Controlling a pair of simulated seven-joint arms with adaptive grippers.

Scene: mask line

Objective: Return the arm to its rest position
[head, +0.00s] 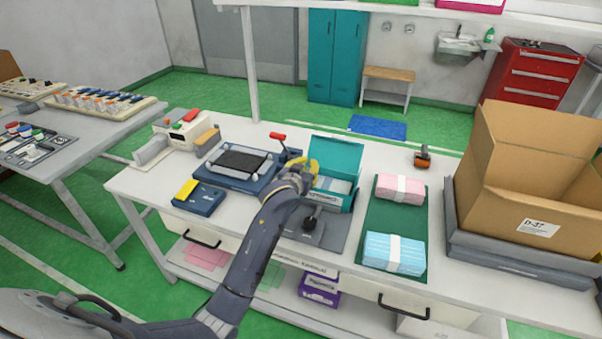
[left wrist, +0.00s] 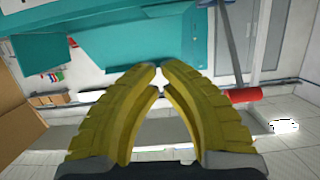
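My left arm reaches over the white workbench (head: 140,187). Its gripper (head: 313,166) has yellow fingers and is at the left side of an open teal box (head: 337,150). In the left wrist view the fingertips (left wrist: 160,72) come together with nothing held between them. The teal box (left wrist: 120,55) fills the upper part of that view, beyond the fingers. Its lid stands up, and light-coloured contents show inside, partly hidden by the gripper. My right gripper is not in view.
A green mat (head: 395,218) carries a pink pack (head: 400,188) and a light-blue pack (head: 394,252). A large cardboard box (head: 525,170) stands at the right. A blue device (head: 237,172), a blue-yellow unit (head: 198,197) and a red-handled lever (head: 278,137) are left of the gripper.

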